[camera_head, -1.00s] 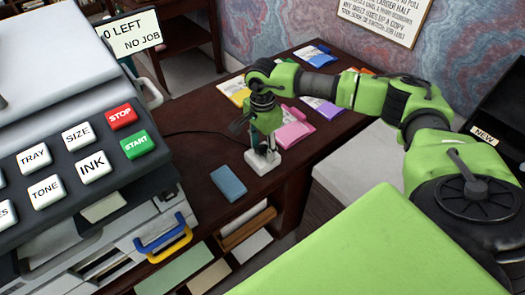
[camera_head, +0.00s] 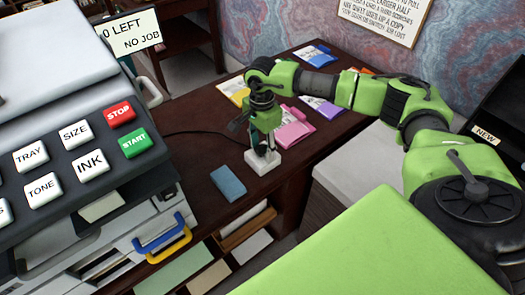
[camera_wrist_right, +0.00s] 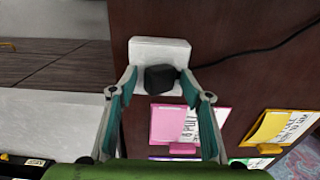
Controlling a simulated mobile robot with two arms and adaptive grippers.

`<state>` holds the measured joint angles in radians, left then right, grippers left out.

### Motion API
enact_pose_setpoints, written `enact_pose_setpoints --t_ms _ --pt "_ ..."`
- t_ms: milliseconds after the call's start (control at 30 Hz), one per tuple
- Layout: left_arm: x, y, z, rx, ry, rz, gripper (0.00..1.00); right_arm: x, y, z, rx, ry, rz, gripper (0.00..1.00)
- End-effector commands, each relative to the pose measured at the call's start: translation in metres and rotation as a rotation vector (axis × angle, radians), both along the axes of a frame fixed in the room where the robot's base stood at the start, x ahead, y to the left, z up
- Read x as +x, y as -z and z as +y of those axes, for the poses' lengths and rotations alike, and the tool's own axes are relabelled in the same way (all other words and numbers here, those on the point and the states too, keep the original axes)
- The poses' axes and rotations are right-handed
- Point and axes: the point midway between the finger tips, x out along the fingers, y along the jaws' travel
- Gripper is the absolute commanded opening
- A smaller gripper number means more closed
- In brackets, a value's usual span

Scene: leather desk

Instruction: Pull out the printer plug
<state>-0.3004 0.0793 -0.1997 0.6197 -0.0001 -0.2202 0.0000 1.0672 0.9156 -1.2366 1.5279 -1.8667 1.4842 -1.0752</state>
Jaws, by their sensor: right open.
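The printer plug is a small black block (camera_wrist_right: 161,78) on a white socket box (camera_wrist_right: 160,50) in the right wrist view. A black cord (camera_wrist_right: 255,52) runs from it to the upper right. The socket box also shows in the head view (camera_head: 262,164), on the dark desk. My right gripper (camera_head: 263,147) points down over it. In the right wrist view my right gripper (camera_wrist_right: 158,80) is open, with one finger on each side of the plug. I cannot tell whether the fingers touch it. In the head view the gripper mostly hides the plug. My left gripper is not in view.
The printer (camera_head: 75,125) with its buttons fills the left. A blue block (camera_head: 228,183) lies left of the socket box. A pink packet (camera_head: 292,128) and other colored packets lie behind and to the right. A pale stack (camera_head: 345,180) stands right of the desk.

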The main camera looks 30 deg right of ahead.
Motion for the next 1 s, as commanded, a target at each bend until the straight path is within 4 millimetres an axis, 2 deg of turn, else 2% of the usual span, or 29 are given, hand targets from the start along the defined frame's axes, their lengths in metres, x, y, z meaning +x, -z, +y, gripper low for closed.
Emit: enact_pose_setpoints --t_ms 200,233,300,400,667,1000 --pt "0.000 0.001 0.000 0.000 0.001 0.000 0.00 0.000 0.000 0.000 -0.001 0.001 0.001 0.44" --pt "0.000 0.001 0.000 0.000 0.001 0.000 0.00 0.000 0.000 0.000 -0.001 0.001 0.001 0.39" --pt "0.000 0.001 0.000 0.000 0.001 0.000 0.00 0.000 0.001 0.000 -0.001 0.001 0.001 0.21" --pt "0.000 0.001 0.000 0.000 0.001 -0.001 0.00 -0.001 0.001 0.000 -0.001 0.000 0.002 0.00" --pt "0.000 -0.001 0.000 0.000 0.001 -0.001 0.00 -0.001 -0.001 0.000 0.000 0.000 0.003 0.00" --pt "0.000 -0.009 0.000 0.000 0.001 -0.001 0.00 0.000 -0.016 0.000 0.000 0.000 0.000 0.00"
